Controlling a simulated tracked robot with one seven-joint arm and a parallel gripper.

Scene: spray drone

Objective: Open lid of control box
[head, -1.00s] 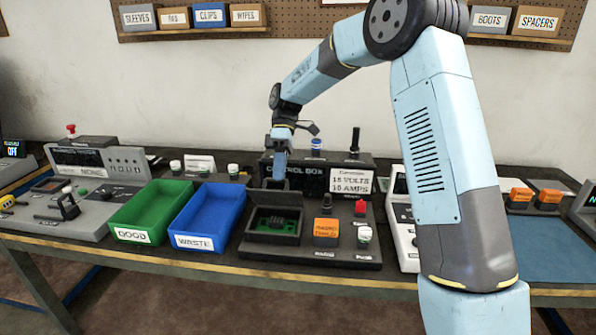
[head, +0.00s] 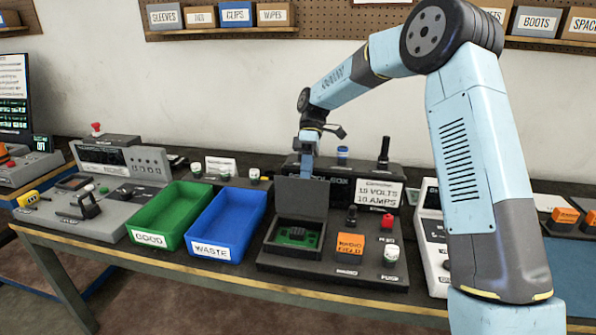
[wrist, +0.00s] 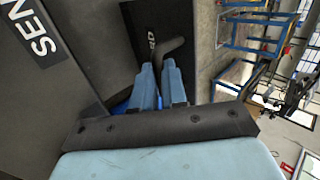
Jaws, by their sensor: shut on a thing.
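The control box (head: 375,262) is a dark console on the bench. Its dark lid (head: 300,198) stands raised, roughly upright, at the back of an open compartment with a green circuit board (head: 297,235) inside. My gripper (head: 308,168) is at the top of the lid, its fingertips partly hidden behind it. In the wrist view, the blue fingers of my gripper (wrist: 158,72) are closed around a dark bent handle (wrist: 175,50).
An orange block (head: 350,244), a red knob (head: 387,222) and a white-green knob (head: 391,254) sit right of the compartment. The blue WASTE bin (head: 211,252) and green GOOD bin (head: 149,239) stand left. A voltage sign (head: 379,193) is behind.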

